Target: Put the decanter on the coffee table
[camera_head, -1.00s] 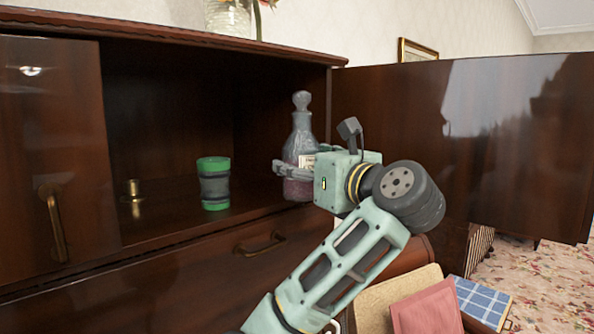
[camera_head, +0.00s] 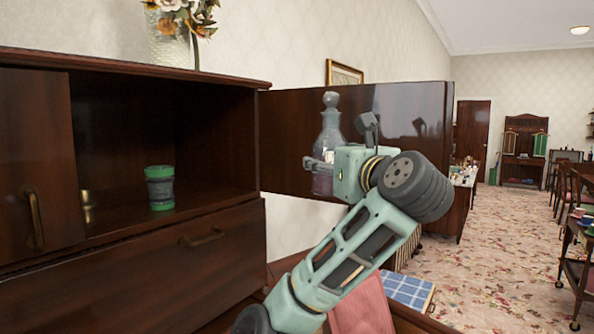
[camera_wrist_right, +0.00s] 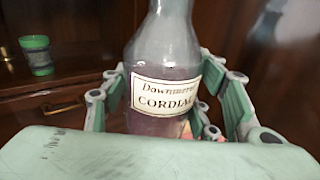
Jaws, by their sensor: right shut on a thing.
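The decanter (camera_head: 329,140) is grey glass with a stopper and dark liquid low in it. My right gripper (camera_head: 322,166) is shut on its lower body and holds it upright in front of the open cabinet door. In the right wrist view the decanter (camera_wrist_right: 165,50) stands between the gripper's fingers (camera_wrist_right: 165,100), with a "Cordial" label facing the camera. My left gripper is not in view. I cannot make out a coffee table for certain in these frames.
A green-banded cup (camera_head: 160,188) and a brass piece (camera_head: 86,207) stand in the open cabinet (camera_head: 190,267). The open door (camera_head: 290,165) stretches behind my right arm. Carpet (camera_head: 500,250) lies clear at right, beside a dark trolley (camera_head: 578,275) holding cups.

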